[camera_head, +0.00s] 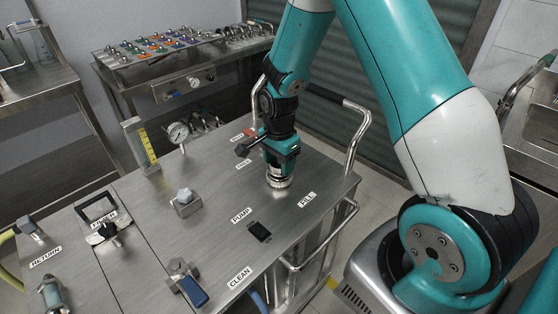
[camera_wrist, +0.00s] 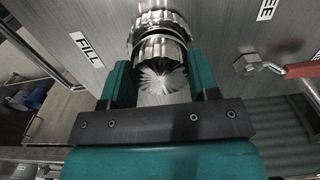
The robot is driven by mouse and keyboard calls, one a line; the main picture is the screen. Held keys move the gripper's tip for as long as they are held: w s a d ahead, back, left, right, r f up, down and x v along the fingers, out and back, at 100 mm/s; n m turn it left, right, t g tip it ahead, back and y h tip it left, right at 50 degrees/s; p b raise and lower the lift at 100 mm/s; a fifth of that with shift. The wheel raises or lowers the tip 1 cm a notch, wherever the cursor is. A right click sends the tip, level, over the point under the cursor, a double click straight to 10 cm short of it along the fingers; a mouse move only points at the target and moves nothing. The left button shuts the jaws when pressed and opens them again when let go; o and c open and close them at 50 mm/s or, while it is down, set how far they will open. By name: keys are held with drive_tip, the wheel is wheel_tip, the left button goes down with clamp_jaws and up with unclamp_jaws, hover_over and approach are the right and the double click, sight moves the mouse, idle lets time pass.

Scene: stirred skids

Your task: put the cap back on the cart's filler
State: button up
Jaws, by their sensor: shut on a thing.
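My gripper (camera_head: 281,165) points down over the cart top (camera_head: 225,160), close to the FILL label. In the wrist view my gripper (camera_wrist: 160,88) is shut on a round metal cap (camera_wrist: 160,75) with a ribbed edge. Just beyond the cap is a metal ringed neck (camera_wrist: 160,22), the filler, roughly in line with it. In the head view the metal ring (camera_head: 278,183) below the jaws stands at the cart top. I cannot tell whether the cap is seated on the neck or just above it; the jaws hide part of the join.
A pressure gauge (camera_head: 178,133), a yellow level scale (camera_head: 146,147) and a block with a knob (camera_head: 186,201) stand left of my gripper. A red-handled valve (camera_wrist: 300,70) is close by. A black switch (camera_head: 259,231) lies in front. A rail (camera_head: 350,120) edges the cart.

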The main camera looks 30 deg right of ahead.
drive_tip(key=shift+f+b, duration=0.3)
drive_tip(key=shift+f, duration=0.25)
idle(0.4)
idle(0.4)
drive_tip(key=o, duration=1.4)
drive_tip(key=shift+o, duration=0.2)
drive_tip(key=shift+r, duration=0.1)
wheel_tip(320, 180, up, 8)
drive_tip(key=p, duration=0.6)
drive_tip(key=shift+p, duration=0.4)
